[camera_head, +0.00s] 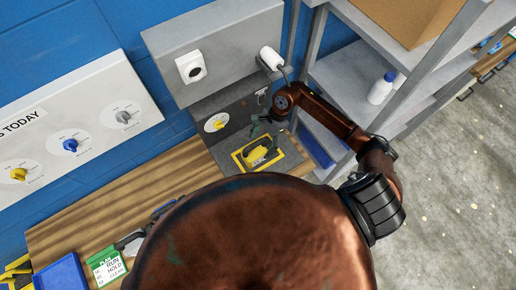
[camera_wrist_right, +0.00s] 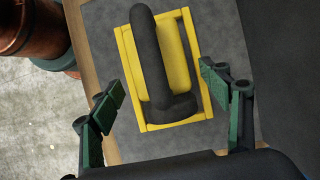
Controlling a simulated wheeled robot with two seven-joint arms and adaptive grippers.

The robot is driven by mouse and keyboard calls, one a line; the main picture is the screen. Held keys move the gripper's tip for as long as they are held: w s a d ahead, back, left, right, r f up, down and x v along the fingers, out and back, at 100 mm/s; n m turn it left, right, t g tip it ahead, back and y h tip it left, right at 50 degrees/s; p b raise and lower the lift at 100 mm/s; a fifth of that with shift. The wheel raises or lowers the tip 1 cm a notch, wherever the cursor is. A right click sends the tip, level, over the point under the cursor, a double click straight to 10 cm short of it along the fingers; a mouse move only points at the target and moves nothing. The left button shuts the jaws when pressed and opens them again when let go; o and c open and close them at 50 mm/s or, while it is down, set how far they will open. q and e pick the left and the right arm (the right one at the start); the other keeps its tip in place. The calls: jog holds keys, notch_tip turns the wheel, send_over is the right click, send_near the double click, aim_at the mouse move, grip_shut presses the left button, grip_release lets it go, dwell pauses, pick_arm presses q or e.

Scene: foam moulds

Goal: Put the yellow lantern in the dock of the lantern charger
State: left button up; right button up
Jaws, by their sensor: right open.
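The yellow lantern (camera_head: 257,154) with a dark handle lies inside a yellow-edged rectangular frame (camera_head: 239,161) on the dark work surface. In the right wrist view, the lantern's dark handle (camera_wrist_right: 151,62) runs lengthwise over its yellow body, within the yellow frame (camera_wrist_right: 127,62). My right gripper (camera_head: 262,124) is just behind the lantern in the head view. In the wrist view its fingers (camera_wrist_right: 163,93) are open, one each side of the frame, with nothing held. I cannot tell for sure which part is the charger's dock. My left gripper does not show.
A grey wall box (camera_head: 225,45) carries a white round fitting (camera_head: 191,67) and a white cylinder (camera_head: 270,58). A dial panel (camera_head: 75,130) hangs left. A grey shelf with a white bottle (camera_head: 381,88) stands right. A green card (camera_head: 107,265) and blue bin (camera_head: 62,273) lie front left.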

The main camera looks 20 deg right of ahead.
jog(key=b+v, duration=0.1)
jog(key=v, duration=0.7)
jog(key=shift+c, duration=0.6)
dwell(0.5)
